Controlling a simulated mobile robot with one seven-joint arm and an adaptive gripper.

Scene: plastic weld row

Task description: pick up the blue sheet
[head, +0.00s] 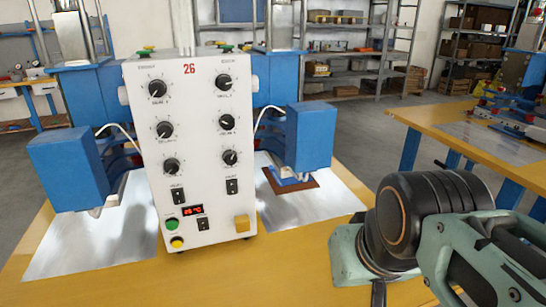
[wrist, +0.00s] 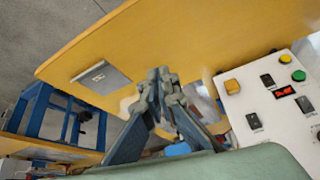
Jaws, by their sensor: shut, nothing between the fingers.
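A small flat blue piece (head: 284,184), which looks like the blue sheet, lies under the right press head of the machine in the head view. It rests on or beside a brown sheet (head: 307,182) above a shiny metal plate (head: 335,200). The press head partly hides it. My gripper (wrist: 160,74) is shut and empty in the wrist view, its fingertips together over the yellow table. In the head view my arm is at the lower right, apart from the blue piece, and the fingers are mostly out of frame.
The white control box (head: 190,140) stands between the two blue press heads (head: 70,165). Its panel (wrist: 270,95) also shows in the wrist view. A flat grey plate (wrist: 101,77) lies on the yellow table (wrist: 200,35). Another yellow table (head: 450,130) stands at the right.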

